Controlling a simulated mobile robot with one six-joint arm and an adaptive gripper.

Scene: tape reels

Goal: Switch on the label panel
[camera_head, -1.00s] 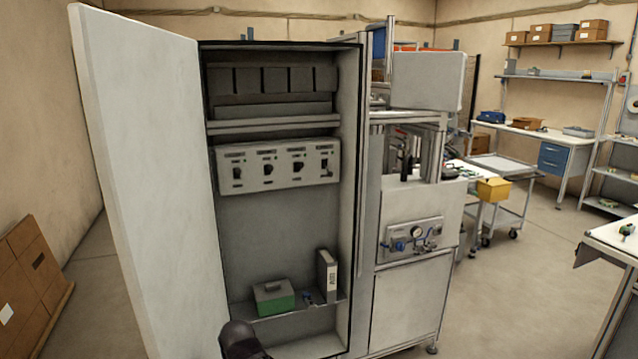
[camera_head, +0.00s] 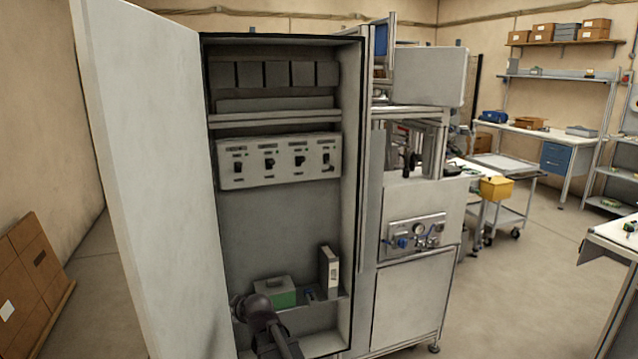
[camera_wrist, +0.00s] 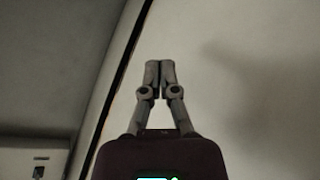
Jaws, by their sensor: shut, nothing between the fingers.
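A pale switch panel (camera_head: 283,181) with a row of several dark switches spans the middle of the open cabinet (camera_head: 270,215). Small label plates sit above the switches, but their writing is too small to read, so I cannot tell which is the label switch. Part of the panel seems to show at the lower left of the wrist view (camera_wrist: 38,145). My gripper (camera_wrist: 159,66) is shut and empty in the wrist view, apart from the panel, in front of a pale surface. In the head view only part of my arm shows, low in front of the cabinet.
The cabinet's white door (camera_head: 145,190) stands wide open on the left. A green and grey box (camera_head: 275,290) and a binder (camera_head: 329,272) stand on the low shelf. A machine with a gauge panel (camera_head: 415,235) adjoins on the right.

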